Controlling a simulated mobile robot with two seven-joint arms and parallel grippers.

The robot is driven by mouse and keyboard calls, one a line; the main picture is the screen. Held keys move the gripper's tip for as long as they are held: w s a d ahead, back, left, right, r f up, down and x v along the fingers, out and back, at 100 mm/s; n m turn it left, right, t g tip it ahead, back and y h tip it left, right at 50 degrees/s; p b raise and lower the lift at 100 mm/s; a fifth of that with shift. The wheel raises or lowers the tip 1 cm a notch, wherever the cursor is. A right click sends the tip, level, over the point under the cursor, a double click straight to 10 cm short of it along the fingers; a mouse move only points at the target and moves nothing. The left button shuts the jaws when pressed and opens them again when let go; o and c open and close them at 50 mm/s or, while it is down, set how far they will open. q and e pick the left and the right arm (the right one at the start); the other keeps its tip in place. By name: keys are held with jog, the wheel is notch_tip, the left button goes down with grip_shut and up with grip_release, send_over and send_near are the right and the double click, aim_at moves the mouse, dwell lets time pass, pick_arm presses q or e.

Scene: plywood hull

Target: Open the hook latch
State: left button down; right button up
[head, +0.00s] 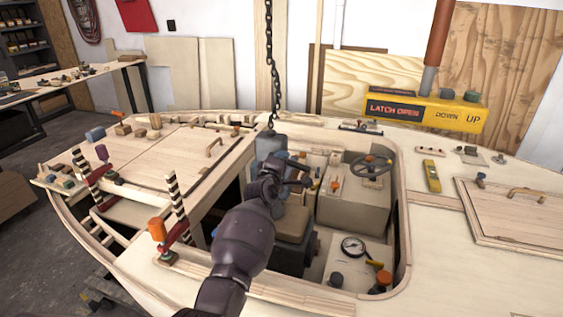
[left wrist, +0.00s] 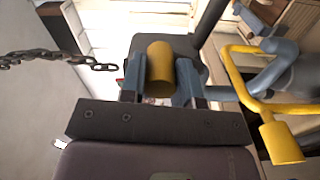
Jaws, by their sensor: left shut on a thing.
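A dark chain (head: 268,62) hangs from above to a blue-grey hook block (head: 270,146) over the open hatch. My left gripper (head: 292,184) is right at the block and hides its lower part, so the hook and latch do not show clearly in the head view. In the left wrist view, my left gripper's two fingers (left wrist: 160,82) are shut on a yellow knob (left wrist: 160,70). A bent yellow bar (left wrist: 250,75) with a second yellow knob (left wrist: 282,142) is at the right. I cannot tell whether the latch is open. My right gripper is not in view.
A yellow control box (head: 425,108) marked LATCH OPEN, DOWN and UP stands at the back right. Clamps with striped bars (head: 175,195) stand on the left deck. The chain is close to my gripper.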

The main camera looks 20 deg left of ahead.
pick_arm(q)
jog(key=c, duration=1)
grip_release()
jog(key=shift+a, duration=0.1)
jog(key=shift+o, duration=0.8)
jog(key=s, duration=1)
jog(key=shift+s+p, duration=0.35)
jog(key=shift+s, duration=0.05)
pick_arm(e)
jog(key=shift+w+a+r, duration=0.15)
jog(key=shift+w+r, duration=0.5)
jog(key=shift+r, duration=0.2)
